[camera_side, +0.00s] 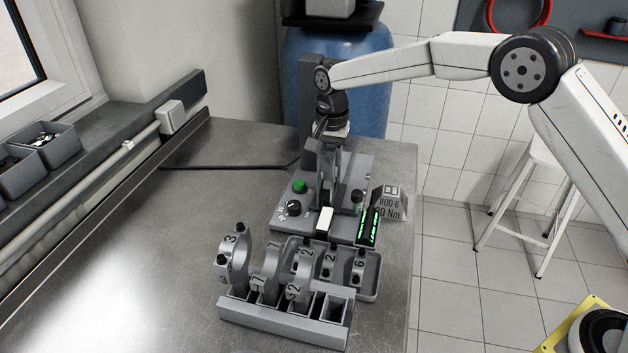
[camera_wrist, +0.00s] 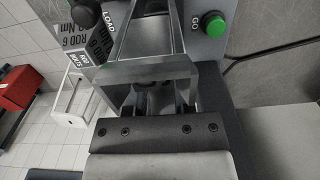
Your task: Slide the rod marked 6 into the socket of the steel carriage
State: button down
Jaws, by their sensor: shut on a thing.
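My gripper (camera_side: 325,150) hangs nearly straight down over the grey fixture (camera_side: 335,222), in front of its dark upright column (camera_side: 306,82). It is shut on a grey steel part that looks like a rod; the wrist view shows steel (camera_wrist: 155,68) just beyond the dark gripper body (camera_wrist: 155,135). No number shows on the held part. I cannot separate the steel carriage from the grey metal around the jaws. Its socket is hidden, so I cannot tell how the rod stands to it.
The fixture carries a green button (camera_side: 299,186), a black knob (camera_side: 293,208), a lit display (camera_side: 370,225) and a "ROD 6" sign (camera_side: 391,204). In front, a slotted rack (camera_side: 283,322) and a tray (camera_side: 368,290) hold numbered parts.

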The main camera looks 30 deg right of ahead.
jog(key=shift+f, duration=0.1)
grip_release()
jog(key=shift+f, duration=0.1)
dwell(0.4)
jog(key=shift+s, duration=0.1)
dwell(0.4)
jog(key=shift+r, duration=3.35)
